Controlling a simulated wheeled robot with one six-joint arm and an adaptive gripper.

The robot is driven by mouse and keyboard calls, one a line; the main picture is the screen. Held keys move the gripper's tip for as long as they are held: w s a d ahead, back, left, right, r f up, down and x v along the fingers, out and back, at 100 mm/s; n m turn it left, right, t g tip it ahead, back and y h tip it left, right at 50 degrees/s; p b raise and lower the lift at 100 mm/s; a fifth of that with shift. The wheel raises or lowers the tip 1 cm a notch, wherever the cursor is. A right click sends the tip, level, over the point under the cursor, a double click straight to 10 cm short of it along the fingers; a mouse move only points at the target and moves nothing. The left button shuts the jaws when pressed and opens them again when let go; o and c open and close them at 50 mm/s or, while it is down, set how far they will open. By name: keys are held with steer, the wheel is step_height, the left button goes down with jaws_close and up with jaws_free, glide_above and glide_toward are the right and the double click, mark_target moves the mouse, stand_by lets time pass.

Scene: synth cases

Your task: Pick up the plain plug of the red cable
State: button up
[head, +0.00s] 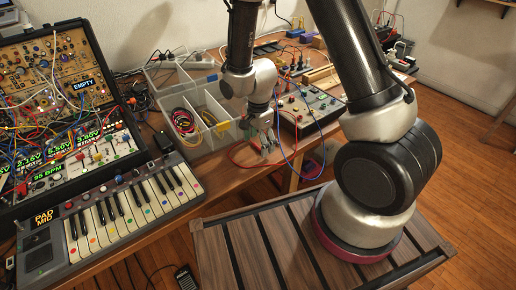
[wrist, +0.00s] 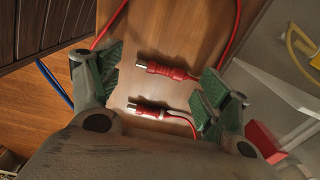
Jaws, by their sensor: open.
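The red cable (head: 238,160) lies in a loop near the table's front edge. In the wrist view, two red plugs with metal tips pointing left lie on the wood between my fingers. The upper plug (wrist: 172,71) looks red all over, with its cable (wrist: 232,30) running up to the right. The lower plug (wrist: 150,109) shows a pale band near its cable end. My gripper (wrist: 160,84) is open above them, its green-padded fingers on either side and nothing held. In the head view my gripper (head: 266,142) is low over the table, hiding the plugs.
A clear divided bin (head: 203,146) with coiled cables stands just left of my gripper. A control box (head: 312,108) with a blue cable (head: 291,158) hanging off the edge is at right. A keyboard (head: 130,210) and a synth case (head: 60,85) fill the left.

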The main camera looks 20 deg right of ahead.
steer(key=shift+f, duration=0.6)
steer(key=c, duration=1.1)
steer(key=shift+c, duration=0.2)
steer(key=shift+r, duration=0.1)
